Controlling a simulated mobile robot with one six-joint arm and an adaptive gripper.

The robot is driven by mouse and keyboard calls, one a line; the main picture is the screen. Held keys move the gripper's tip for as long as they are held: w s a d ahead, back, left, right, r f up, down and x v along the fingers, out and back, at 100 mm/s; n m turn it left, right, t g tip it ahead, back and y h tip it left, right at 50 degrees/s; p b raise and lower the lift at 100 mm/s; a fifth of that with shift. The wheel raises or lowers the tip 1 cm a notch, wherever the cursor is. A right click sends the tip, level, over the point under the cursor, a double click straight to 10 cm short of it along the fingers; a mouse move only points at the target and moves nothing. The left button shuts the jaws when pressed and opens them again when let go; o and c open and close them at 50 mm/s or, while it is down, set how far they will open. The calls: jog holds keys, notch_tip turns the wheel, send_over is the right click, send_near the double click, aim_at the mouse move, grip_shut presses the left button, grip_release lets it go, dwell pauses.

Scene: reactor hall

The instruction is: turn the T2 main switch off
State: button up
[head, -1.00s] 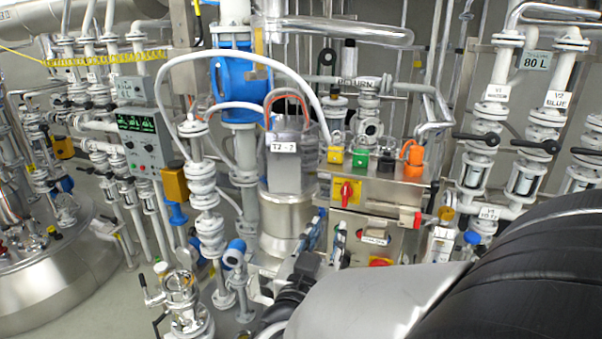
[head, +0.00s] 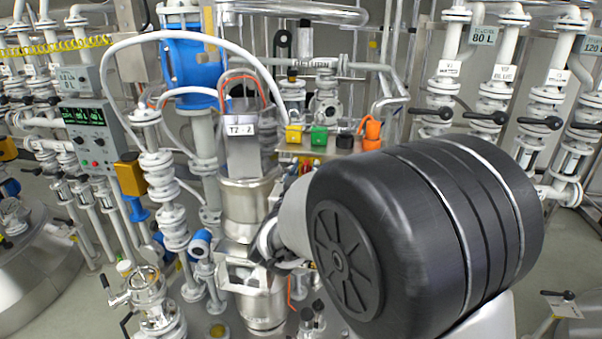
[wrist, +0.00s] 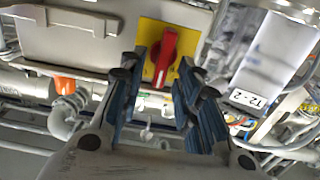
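The T2 main switch is a red rotary handle (wrist: 165,57) on a yellow plate (wrist: 187,40), fixed to a grey box front. In the wrist view the handle stands nearly upright, slightly tilted. My gripper (wrist: 161,76) is open, with its blue-padded fingers on either side of the handle in the picture. No contact shows, and the remaining distance is hard to tell. In the head view my arm hides most of the box front, and my gripper (head: 268,245) is only partly visible. A vessel label "T2 - 2" (head: 241,129) is beside the box.
Yellow, green, black and orange items, including a green block (head: 319,138), stand on the box top. A steel vessel (head: 250,195) is close on the left. White valve pipes (head: 440,95) stand on the right, and a control panel (head: 95,135) on the left.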

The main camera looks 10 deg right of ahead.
jog(key=shift+c, duration=0.3)
grip_shut()
dwell(0.5)
jog(key=n+p, duration=0.1)
jog(key=n, duration=0.1)
jog(key=n+p, duration=0.2)
jog(key=a+n+p, duration=0.1)
jog(key=n+p, duration=0.1)
jog(key=n, duration=0.1)
jog(key=shift+w, duration=0.2)
jog(key=shift+w+a+f+n+p, duration=0.1)
jog(key=shift+f+n+p, duration=0.15)
jog(key=shift+n+p, duration=1.2)
jog(key=shift+s+a+f+n+p, duration=0.1)
jog(key=shift+f+n+p, duration=0.4)
jog(key=shift+n, duration=1.65)
jog(key=shift+w+f+n+p, duration=0.1)
jog(key=shift+n+p, duration=1.1)
jog(key=shift+n, duration=0.6)
